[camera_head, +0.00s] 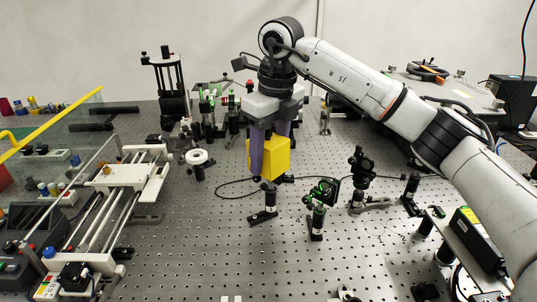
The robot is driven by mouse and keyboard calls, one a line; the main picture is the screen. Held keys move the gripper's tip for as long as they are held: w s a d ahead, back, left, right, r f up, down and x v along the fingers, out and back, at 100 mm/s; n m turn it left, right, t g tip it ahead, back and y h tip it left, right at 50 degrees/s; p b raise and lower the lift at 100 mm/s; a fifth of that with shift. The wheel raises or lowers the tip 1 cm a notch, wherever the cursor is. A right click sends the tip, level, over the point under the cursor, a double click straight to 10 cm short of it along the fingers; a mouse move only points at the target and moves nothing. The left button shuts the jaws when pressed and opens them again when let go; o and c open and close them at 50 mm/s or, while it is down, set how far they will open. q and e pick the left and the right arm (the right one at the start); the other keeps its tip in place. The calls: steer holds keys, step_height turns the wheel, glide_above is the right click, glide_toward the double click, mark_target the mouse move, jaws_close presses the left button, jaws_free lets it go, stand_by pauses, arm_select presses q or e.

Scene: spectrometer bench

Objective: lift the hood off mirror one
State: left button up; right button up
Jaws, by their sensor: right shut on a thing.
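My right gripper (270,148) points straight down over the middle of the optical bench. Its purple-grey fingers are shut on a yellow box-shaped hood (274,162), one finger on each side. Below the hood is a mount with a black post (270,196) and foot on the bench. The hood hides the upper part of that mount, including any mirror; I cannot tell whether the hood still touches it. My left gripper is not in view.
A perforated dark optical bench (190,245) fills the view. Just right of the held hood stand a green-lit mount (322,192) and a black mount (361,167). A white-railed stage (128,180) is at left. The front middle is mostly clear.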

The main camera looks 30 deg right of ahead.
mark_target(269, 128)
steer(key=shift+r+p, duration=0.3)
steer(key=shift+r, duration=1.3)
steer(key=shift+w+r, duration=0.1)
steer(key=shift+r, duration=0.15)
